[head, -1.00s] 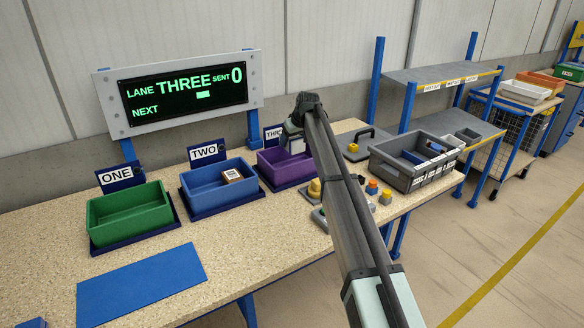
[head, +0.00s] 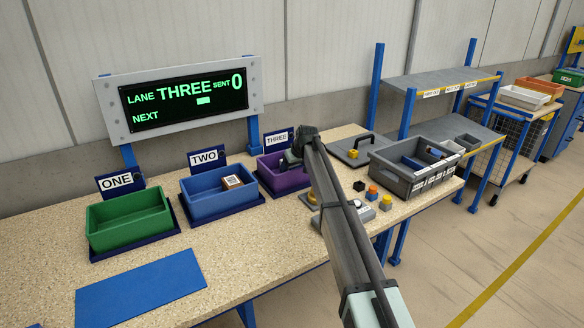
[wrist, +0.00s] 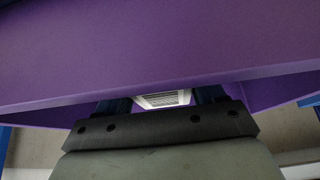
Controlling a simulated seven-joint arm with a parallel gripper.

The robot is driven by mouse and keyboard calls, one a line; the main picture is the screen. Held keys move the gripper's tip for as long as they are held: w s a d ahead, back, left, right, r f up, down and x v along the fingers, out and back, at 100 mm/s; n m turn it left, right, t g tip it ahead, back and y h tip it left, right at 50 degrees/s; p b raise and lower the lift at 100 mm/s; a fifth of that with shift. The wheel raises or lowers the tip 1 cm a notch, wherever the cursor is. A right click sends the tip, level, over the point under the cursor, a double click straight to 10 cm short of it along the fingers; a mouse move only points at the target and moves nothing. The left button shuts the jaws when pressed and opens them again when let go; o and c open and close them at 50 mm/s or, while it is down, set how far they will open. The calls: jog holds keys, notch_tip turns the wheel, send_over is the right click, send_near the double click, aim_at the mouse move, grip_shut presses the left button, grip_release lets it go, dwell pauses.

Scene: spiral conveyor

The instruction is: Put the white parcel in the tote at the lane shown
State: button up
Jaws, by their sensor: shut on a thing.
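In the wrist view, the purple tote wall (wrist: 150,50) fills much of the picture. The white parcel (wrist: 165,99) shows between the fingers there, and my gripper (wrist: 162,102) is shut on it. In the head view the parcel is hidden by my arm and the tote; whether it touches the tote floor I cannot tell.
The green tote (head: 130,222) at ONE is empty. The blue tote (head: 217,196) at TWO holds a brown parcel (head: 232,182). A grey crate (head: 412,172) and several small coloured blocks lie right of my arm. The front bench and blue mat (head: 140,290) are clear.

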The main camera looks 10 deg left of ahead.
jog(key=shift+f, duration=0.1)
jog(key=o, duration=1.1)
jog(key=shift+o, duration=0.2)
jog(key=v, duration=1.2)
